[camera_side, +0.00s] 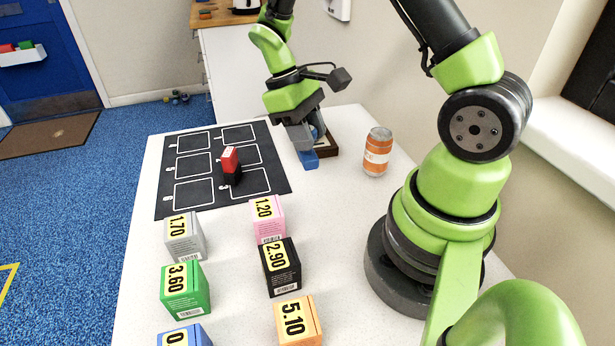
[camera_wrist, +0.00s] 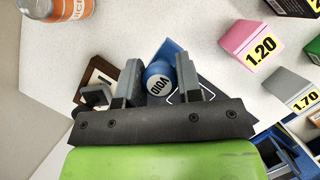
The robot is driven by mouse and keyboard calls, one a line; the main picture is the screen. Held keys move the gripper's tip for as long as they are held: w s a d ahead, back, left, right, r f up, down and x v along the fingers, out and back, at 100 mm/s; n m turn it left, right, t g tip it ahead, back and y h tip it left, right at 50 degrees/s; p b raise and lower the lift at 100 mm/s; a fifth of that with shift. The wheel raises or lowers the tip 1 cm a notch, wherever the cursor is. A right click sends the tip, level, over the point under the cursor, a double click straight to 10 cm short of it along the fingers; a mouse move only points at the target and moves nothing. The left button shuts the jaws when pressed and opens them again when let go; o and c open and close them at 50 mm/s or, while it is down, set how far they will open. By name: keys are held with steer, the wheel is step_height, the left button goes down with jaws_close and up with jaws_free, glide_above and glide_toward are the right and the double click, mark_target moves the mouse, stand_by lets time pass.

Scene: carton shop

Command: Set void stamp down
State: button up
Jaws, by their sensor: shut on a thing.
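The blue void stamp (camera_side: 309,159) is between the fingers of my gripper (camera_side: 303,140), low over the white table at the right edge of the black mat. In the wrist view my gripper (camera_wrist: 158,82) is shut on the void stamp (camera_wrist: 158,72), whose round blue top reads VOID. A blue base shows beyond the top. I cannot tell whether the base touches the table.
The black mat (camera_side: 185,206) has white-outlined cells, with a red block (camera_side: 230,158) on a black one (camera_side: 232,176). An orange can (camera_side: 377,152) stands right of the stamp. Several priced cartons, including pink 1.20 (camera_side: 267,219) and black 2.90 (camera_side: 280,267), stand in front.

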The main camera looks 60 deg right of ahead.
step_height(320, 180, down, 7)
steer(key=shift+f, duration=0.2)
steer(key=shift+f, duration=0.15)
steer(key=o, duration=0.9)
steer(key=shift+o, duration=0.2)
steer(key=v, duration=1.2)
step_height(320, 180, up, 11)
steer(key=m+t, duration=0.1)
steer(key=t, duration=0.4)
glide_above(307, 165)
steer(key=w+a, duration=0.2)
steer(key=s+a+r+m+t+y, duration=0.1)
steer(key=s+a+r+t, duration=0.1)
steer(key=s, duration=0.3)
steer(key=s+a+r+m+t+y, duration=0.1)
steer(key=s+a+r+m+t, duration=0.1)
steer(key=s+a+r+t, duration=0.1)
steer(key=shift+s+a+t, duration=0.2)
steer(key=shift+s+t, duration=0.7)
steer(key=shift+s, duration=0.35)
